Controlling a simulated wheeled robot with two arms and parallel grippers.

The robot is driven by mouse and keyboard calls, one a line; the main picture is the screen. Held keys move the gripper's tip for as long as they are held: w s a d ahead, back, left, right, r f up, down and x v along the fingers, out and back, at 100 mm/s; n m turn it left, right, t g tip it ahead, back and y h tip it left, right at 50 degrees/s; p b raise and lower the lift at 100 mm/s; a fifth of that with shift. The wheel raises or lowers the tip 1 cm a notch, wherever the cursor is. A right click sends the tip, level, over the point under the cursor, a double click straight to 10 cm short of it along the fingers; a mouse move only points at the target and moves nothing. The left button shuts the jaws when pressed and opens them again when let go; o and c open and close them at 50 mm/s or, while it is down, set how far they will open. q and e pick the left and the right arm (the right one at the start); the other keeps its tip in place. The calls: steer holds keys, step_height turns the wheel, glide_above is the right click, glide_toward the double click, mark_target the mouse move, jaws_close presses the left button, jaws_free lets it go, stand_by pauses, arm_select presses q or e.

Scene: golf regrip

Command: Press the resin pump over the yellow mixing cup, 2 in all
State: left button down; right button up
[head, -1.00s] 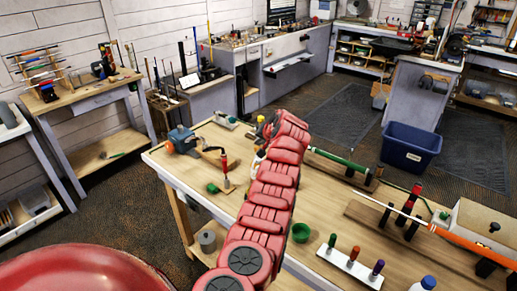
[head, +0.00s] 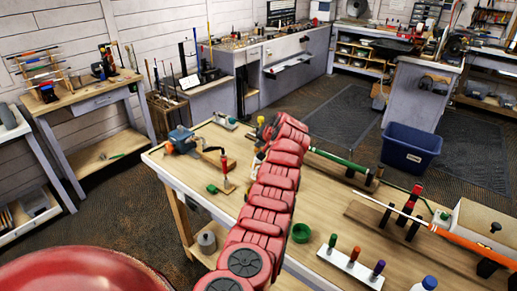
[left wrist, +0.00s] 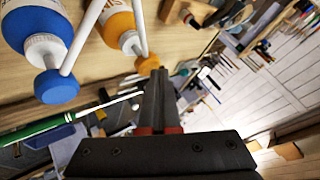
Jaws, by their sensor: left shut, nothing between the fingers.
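Each has a white neck and a thin white spout. My left gripper (left wrist: 162,75) is shut and empty, its fingertips close beside the orange pump head (left wrist: 147,65); I cannot tell whether they touch. In the head view my left arm hides most of this spot, and a small yellow part (head: 261,119) shows beside the hand. I cannot tell which bottle holds resin. I cannot make out the yellow mixing cup. My right gripper is out of view.
The wooden bench (head: 330,190) holds a blue-and-grey vise (head: 184,140) and a green cup (head: 302,232). A rack of coloured-handled tools (head: 350,264) stands at the front. A green-shafted club (head: 340,160) and an orange-gripped club (head: 465,245) lie to the right.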

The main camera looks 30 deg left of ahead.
arm_select(q)
steer(key=shift+s+f+b, duration=0.1)
steer(key=shift+f+b, duration=0.2)
steer(key=shift+f, duration=0.35)
stand_by(0.4)
steer(key=shift+r, duration=1.35)
steer(key=shift+r, duration=0.15)
steer(key=shift+r, duration=0.2)
steer(key=shift+r+p, duration=0.5)
steer(key=shift+r, duration=1.75)
